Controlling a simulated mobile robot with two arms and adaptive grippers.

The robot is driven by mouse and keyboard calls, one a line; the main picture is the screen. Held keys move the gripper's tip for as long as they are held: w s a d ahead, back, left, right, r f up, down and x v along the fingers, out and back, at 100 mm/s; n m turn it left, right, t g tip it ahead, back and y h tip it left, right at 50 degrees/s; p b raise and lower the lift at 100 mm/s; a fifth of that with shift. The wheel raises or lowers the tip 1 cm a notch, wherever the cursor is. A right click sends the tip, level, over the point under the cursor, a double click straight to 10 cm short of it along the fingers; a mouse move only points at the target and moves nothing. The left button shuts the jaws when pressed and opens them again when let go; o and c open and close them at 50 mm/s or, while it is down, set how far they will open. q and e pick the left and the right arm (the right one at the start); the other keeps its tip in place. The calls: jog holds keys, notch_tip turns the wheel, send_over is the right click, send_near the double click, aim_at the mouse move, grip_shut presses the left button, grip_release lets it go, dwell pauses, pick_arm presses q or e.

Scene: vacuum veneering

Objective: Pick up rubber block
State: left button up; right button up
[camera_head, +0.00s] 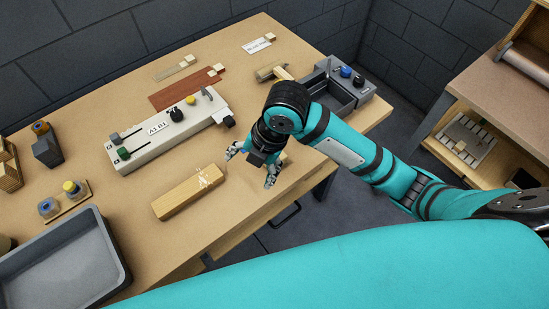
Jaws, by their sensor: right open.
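My right gripper (252,166) is open above the front right part of the table, its fingers spread and pointing down. I see nothing between its fingers, though the wrist hides part of the table there. A small dark grey block (47,150) stands at the left of the table, far from this gripper. It may be the rubber block, but I cannot tell for sure. A long wooden block (188,194) with a pale mark lies just left of the right gripper, apart from it. My left gripper is out of view.
A pale control unit (160,138) with knobs lies behind the wooden block, near a reddish-brown strip (180,92). A grey tray (62,262) is at the front left. A mallet (268,72) and a dark open box (340,95) are at the back right. Bare table surrounds the wooden block.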

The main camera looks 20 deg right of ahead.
jog(key=w+d+r+n+g+h, duration=0.2)
jog(key=w+d+r+n+h, duration=0.2)
jog(key=w+d+r+n, duration=0.55)
jog(key=s+f+n, duration=0.1)
jog(key=f, duration=0.3)
jog(key=s+a+f+p, duration=0.1)
jog(key=f, duration=0.4)
jog(key=s+f+n+p, duration=0.1)
jog(key=f, duration=0.3)
jog(key=shift+s+a+f+n, duration=0.25)
jog(key=shift+a+f+n, duration=0.05)
jog(key=shift+a+n, duration=0.1)
jog(key=f, duration=0.1)
jog(key=f+p, duration=0.2)
jog(key=f, duration=0.1)
jog(key=shift+s+a, duration=0.15)
jog(key=shift+s, duration=0.1)
jog(key=shift+f, duration=0.65)
jog(key=c, duration=1.3)
